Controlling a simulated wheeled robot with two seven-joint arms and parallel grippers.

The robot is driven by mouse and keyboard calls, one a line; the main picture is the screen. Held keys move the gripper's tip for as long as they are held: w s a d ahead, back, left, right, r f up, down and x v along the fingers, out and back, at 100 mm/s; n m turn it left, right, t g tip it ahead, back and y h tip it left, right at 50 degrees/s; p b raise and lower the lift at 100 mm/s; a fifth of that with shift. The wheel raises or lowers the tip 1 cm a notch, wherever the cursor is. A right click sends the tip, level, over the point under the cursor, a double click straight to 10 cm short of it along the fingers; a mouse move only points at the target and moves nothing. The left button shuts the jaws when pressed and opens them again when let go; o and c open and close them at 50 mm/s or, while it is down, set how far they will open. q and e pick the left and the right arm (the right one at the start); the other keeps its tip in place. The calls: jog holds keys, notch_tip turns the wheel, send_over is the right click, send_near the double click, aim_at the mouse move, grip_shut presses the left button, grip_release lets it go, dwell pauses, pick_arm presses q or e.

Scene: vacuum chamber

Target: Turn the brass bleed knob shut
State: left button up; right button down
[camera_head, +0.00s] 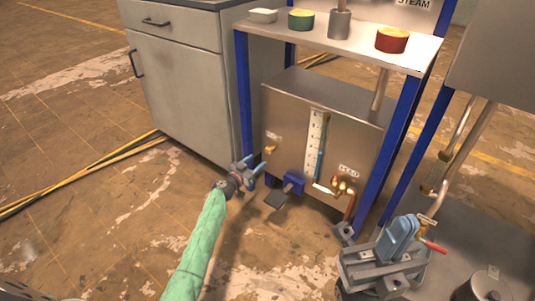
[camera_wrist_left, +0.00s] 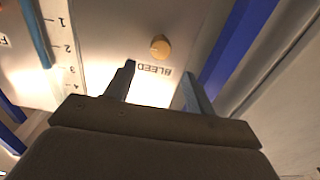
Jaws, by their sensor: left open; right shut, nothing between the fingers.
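The brass bleed knob (camera_head: 270,149) sticks out of the left part of the steel box's front panel (camera_head: 292,126). In the left wrist view the knob (camera_wrist_left: 160,47) is a round brass disc beside the upside-down word BLEED. My left gripper (camera_head: 254,166), at the end of a green-sleeved arm, is open in front of the panel, just below the knob in the head view. In the left wrist view its fingers (camera_wrist_left: 158,72) are spread and empty, with the knob beyond the tips and between their lines.
A numbered gauge strip (camera_head: 317,138) and brass feed fittings (camera_head: 343,187) are right of the knob. A blue block (camera_head: 293,184) sits low on the panel. Blue posts (camera_head: 243,98) flank the box, and a grey cabinet (camera_head: 180,85) stands left. Floor in front is open.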

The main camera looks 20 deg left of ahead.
aim_at(267, 151)
pick_arm(q)
jog(key=shift+b+x, duration=0.4)
jog(key=shift+x, duration=3.45)
jog(key=c, duration=1)
